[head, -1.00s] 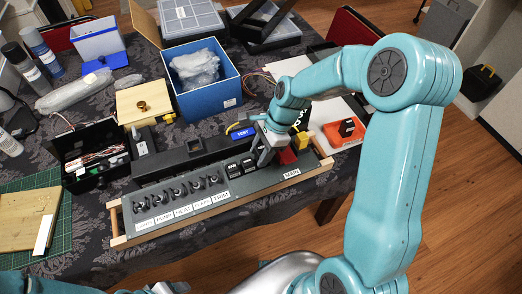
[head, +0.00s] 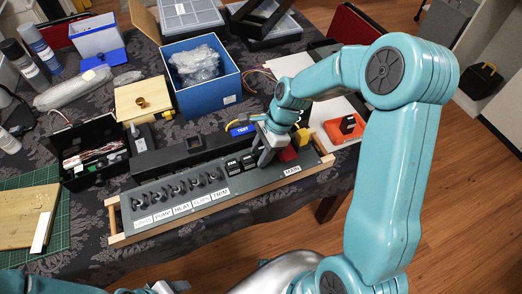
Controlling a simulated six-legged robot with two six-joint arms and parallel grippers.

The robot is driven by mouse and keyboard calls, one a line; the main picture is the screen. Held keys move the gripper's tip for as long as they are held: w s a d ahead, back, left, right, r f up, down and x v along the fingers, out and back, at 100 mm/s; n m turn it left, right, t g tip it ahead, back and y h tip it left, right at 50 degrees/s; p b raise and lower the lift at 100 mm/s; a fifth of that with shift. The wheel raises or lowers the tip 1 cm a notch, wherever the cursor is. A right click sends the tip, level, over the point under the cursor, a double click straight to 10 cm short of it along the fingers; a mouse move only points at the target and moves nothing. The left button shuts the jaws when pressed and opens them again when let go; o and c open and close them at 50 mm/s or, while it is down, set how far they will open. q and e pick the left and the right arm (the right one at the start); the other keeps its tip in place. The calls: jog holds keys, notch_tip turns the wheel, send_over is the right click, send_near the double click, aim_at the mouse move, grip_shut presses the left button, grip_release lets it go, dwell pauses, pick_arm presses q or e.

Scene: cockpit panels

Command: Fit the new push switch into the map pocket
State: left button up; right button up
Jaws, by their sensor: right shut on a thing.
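My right gripper (head: 266,153) is low over the right part of the grey switch panel (head: 180,209), beside a red part (head: 288,154) near the MAIN label. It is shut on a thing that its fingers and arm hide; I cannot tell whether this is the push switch. The panel carries several black toggles and two black rocker switches (head: 240,164). A long black trough (head: 165,160) lies behind the panel; I cannot tell whether it is the map pocket. Part of my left gripper (head: 165,288) shows at the bottom edge; its jaws are unclear.
An orange tray (head: 343,137) with a black part stands right of the panel. A blue TEST tag (head: 243,129), a blue box (head: 207,101) with a clear bag and an open black case (head: 85,178) lie behind or left.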

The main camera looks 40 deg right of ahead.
jog(key=shift+f, duration=0.2)
jog(key=o, duration=1.1)
jog(key=shift+o, duration=0.2)
jog(key=shift+r, duration=0.1)
jog(key=p+v, duration=0.1)
jog(key=v, duration=1.5)
jog(key=shift+s+d, duration=0.1)
